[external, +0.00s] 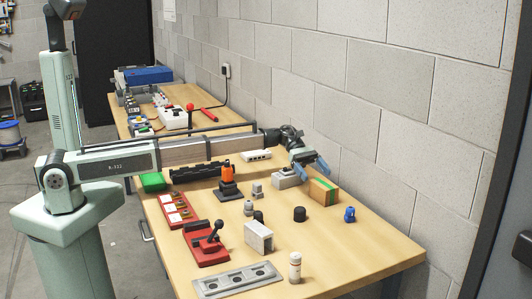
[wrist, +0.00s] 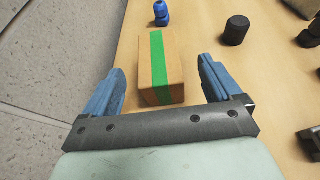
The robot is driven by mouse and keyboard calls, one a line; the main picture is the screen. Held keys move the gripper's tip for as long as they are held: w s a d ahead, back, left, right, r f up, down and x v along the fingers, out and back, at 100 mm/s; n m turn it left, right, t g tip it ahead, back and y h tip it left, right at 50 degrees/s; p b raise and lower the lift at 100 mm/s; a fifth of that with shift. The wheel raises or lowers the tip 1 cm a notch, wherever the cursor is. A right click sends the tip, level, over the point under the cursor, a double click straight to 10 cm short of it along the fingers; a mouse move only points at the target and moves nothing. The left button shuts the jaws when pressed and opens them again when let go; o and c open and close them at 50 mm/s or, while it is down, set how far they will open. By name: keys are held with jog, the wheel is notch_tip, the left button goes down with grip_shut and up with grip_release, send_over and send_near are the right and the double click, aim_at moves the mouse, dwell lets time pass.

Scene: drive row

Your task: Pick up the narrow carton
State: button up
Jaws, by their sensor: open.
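The narrow carton (external: 323,190) is a brown box with a green stripe, standing on the wooden table near the wall. In the wrist view the carton (wrist: 172,68) lies between my two blue fingers, nearer the left one, with gaps visible on both sides. My gripper (external: 310,173) is open and empty, above and beside the carton; its fingers show at both sides in the wrist view (wrist: 162,75). I cannot tell how far the fingertips are above the table.
A blue knob-like object (external: 349,215) and a black cylinder (external: 299,214) stand close to the carton. A grey box (external: 286,178) sits behind it, and the block wall (external: 390,140) runs along the table's far edge. The front right table surface (external: 350,250) is clear.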

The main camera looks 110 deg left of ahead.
aim_at(322, 182)
jog(key=shift+x, duration=2.55)
jog(key=shift+a, duration=0.15)
jog(key=c, duration=1.2)
